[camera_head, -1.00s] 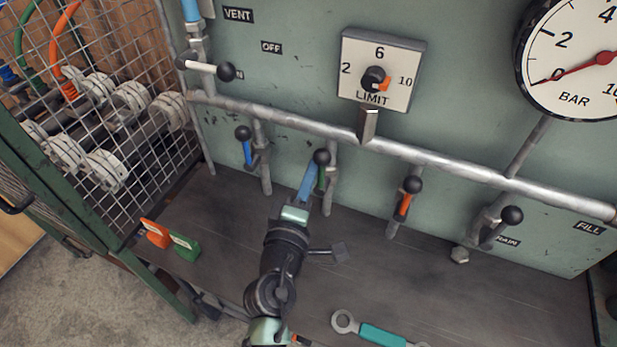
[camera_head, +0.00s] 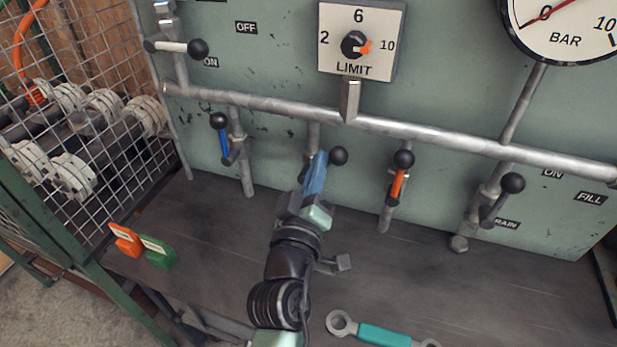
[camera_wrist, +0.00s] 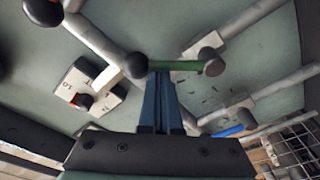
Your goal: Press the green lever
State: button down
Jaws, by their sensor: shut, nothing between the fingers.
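The green lever (camera_wrist: 182,65) lies level across the wrist view, its black knob (camera_wrist: 135,65) at the left and its pivot (camera_wrist: 211,61) at the right. In the head view its black knob (camera_head: 339,155) shows just right of my fingers, which hide the green shaft. My gripper (camera_head: 319,162) is shut and empty, its blue fingers pointing at the panel. In the wrist view the fingertips (camera_wrist: 159,77) overlap the lever near the knob and seem to touch it. Exact contact is hard to tell.
A blue lever (camera_head: 224,144) is to the left and an orange lever (camera_head: 398,186) to the right. A grey pipe (camera_head: 420,132) runs above, below the LIMIT dial (camera_head: 335,62). A teal-handled wrench (camera_head: 385,336) and orange and green tags (camera_head: 158,252) lie on the bench.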

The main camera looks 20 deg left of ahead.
jog(key=d+f+m+b, duration=0.1)
jog(key=m+b, duration=0.2)
jog(key=d+f+m+h+b, duration=0.1)
jog(key=m+b, duration=0.2)
jog(key=b, duration=0.1)
jog(key=d+f+m+b, duration=0.1)
jog(key=f+m+b, duration=0.1)
jog(key=m+b, duration=0.1)
jog(key=shift+h+b, duration=0.4)
jog(key=shift+f, duration=0.1)
jog(key=r+p, duration=0.2)
jog(key=r, duration=0.1)
jog(key=r+p, duration=0.1)
jog(key=shift+w+r+p, duration=0.25)
jog(key=shift+w+p, duration=0.1)
jog(key=shift+p, duration=0.05)
jog(key=s+f, duration=0.2)
jog(key=s, duration=0.8)
jog(key=shift+a, duration=0.15)
jog(key=shift+r, duration=0.1)
